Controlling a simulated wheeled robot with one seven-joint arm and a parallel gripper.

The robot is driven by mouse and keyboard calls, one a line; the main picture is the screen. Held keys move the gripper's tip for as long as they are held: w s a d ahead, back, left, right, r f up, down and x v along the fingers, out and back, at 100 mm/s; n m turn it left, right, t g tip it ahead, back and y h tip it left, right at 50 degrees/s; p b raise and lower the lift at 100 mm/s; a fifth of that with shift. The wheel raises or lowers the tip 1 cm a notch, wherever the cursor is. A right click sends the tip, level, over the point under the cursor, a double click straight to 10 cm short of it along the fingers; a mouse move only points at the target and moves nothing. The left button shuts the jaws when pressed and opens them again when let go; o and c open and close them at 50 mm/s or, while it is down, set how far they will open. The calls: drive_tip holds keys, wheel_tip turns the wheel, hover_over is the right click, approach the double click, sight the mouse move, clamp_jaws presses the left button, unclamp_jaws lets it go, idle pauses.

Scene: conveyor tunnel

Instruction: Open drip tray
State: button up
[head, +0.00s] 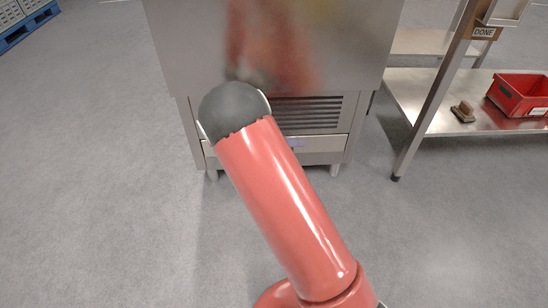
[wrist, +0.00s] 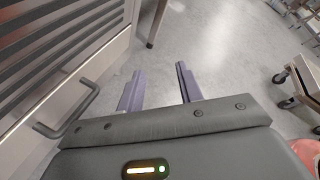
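A stainless steel machine (head: 185,60) stands ahead on short legs. Below its dark vent slats is a pale low front panel (head: 325,145), which looks like the drip tray and appears flush with the front. In the wrist view this panel (wrist: 112,52) carries a grey bar handle (wrist: 79,113) at left. My gripper (wrist: 159,70) is open, its two purple fingers apart with only floor between them. The handle lies left of the fingers, outside the gap. In the head view my arm hides most of the gripper and the handle; a small purple part shows by the panel.
A steel table (head: 420,88) with a lower shelf stands at right. It holds a red bin (head: 520,94) and a small brown block (head: 463,111). A blue pallet with boxes (head: 28,25) is far left. A wheeled stand (wrist: 298,85) shows at right in the wrist view. Floor left of the machine is clear.

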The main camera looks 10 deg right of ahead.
drive_tip(key=w+a+f+n+t+h+b, duration=0.1)
drive_tip(key=w+a+f+n+t, duration=0.35)
drive_tip(key=f+n, duration=0.4)
drive_tip(key=w+a+f+n+t+h+b, duration=0.1)
drive_tip(key=w+a+f+n+t+b, duration=0.15)
drive_tip(key=a+f+n+t, duration=0.4)
drive_tip(key=shift+g, duration=0.7)
drive_tip(key=w+d, duration=0.1)
drive_tip(key=d, duration=0.1)
drive_tip(key=w+d+f, duration=0.1)
drive_tip(key=w+d, duration=0.1)
drive_tip(key=d, duration=0.1)
drive_tip(key=w+d, duration=0.1)
drive_tip(key=d, duration=0.2)
drive_tip(key=shift+w+f, duration=0.25)
drive_tip(key=shift+w, duration=0.1)
clamp_jaws()
